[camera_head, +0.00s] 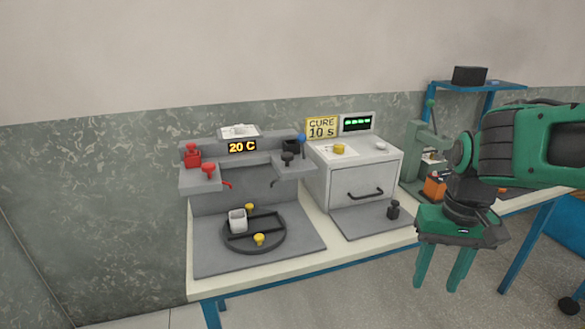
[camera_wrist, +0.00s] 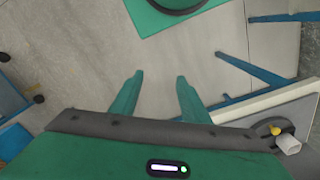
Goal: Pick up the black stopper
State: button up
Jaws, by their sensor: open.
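A black stopper-like piece (camera_head: 288,158) with a knob top sits on the right grey shelf of the station with the 20 C display, in front of a small black block (camera_head: 291,146). Another dark piece (camera_head: 393,210) with a narrow neck stands on the grey plate in front of the cure box. I cannot tell for certain which one is the stopper. My gripper (camera_head: 437,284) is open and empty, pointing down off the front right of the bench. In the wrist view its fingers (camera_wrist: 160,77) are apart over bare floor, with no black piece visible.
The bench (camera_head: 258,279) holds a red block (camera_head: 192,155), a red knobbed piece (camera_head: 208,170), a round dark tray (camera_head: 281,241) with a white cup (camera_head: 238,220) and yellow knobs, and the cure box (camera_head: 352,184). A green press (camera_head: 427,150) stands to the right.

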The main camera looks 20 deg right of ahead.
aim_at(392, 213)
jog(key=z, duration=1.5)
jog(key=i, duration=0.7)
jog(key=u, duration=0.3)
